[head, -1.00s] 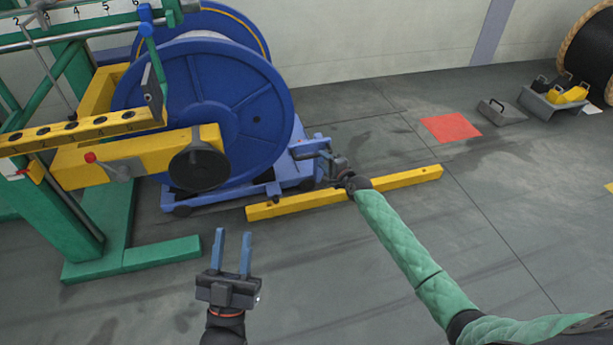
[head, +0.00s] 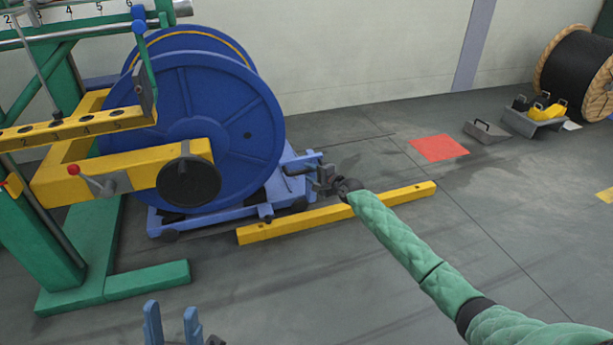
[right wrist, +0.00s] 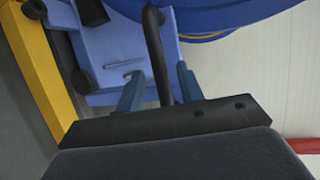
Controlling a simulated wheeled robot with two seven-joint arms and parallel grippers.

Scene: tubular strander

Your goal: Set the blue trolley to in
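The blue trolley (head: 283,190) stands on the floor under the large blue reel (head: 215,120), at the yellow cradle arm (head: 130,172) of the green machine. My right gripper (head: 322,176) is at the trolley's right end. In the right wrist view, a dark upright bar (right wrist: 157,55) runs between the blue fingers of my right gripper (right wrist: 160,88), with a small gap visible on each side. The trolley's blue deck (right wrist: 115,55) lies behind it. My left gripper (head: 172,322) is at the bottom edge, fingers apart, nothing between them.
A yellow floor bar (head: 335,212) lies just in front of the trolley, below my right arm. A red floor patch (head: 438,148), a grey wedge (head: 487,131) and a cable drum (head: 580,75) are at the right.

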